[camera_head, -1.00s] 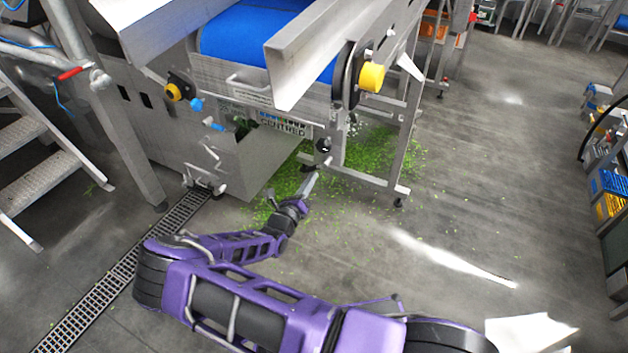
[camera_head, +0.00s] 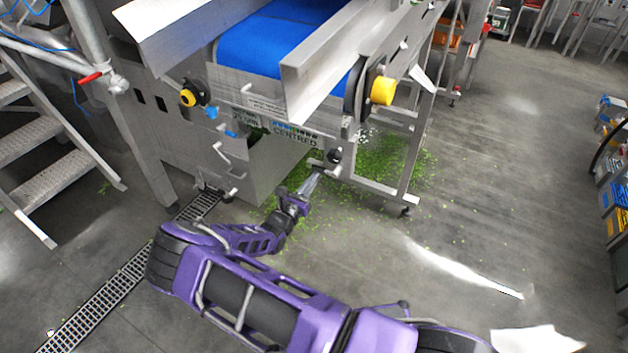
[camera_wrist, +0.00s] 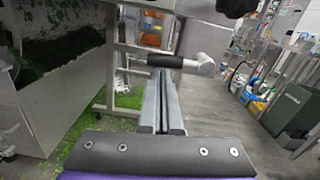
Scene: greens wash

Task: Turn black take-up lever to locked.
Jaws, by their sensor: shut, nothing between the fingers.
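The black take-up lever (camera_wrist: 165,61) lies roughly level in the wrist view, its dark grip joined at the right to a pale metal arm. In the head view the lever (camera_head: 316,163) is small and partly hidden by my gripper, low on the conveyor frame. My gripper (camera_wrist: 163,82) is shut and empty, its long grey fingers pointing at the lever's grip. The grip crosses at the fingertips; I cannot tell whether they touch. In the head view my gripper (camera_head: 313,178) sits just below the lever. A "CENTRED" label (camera_head: 300,138) is beside it.
A black knob (camera_head: 334,156) sits close to the lever. The blue belt (camera_head: 275,40) and a yellow-capped roller end (camera_head: 383,91) are above. A metal bin (camera_head: 265,170) stands left, a frame leg (camera_head: 412,172) right. Greens litter the floor. Open floor (camera_head: 480,190) lies right.

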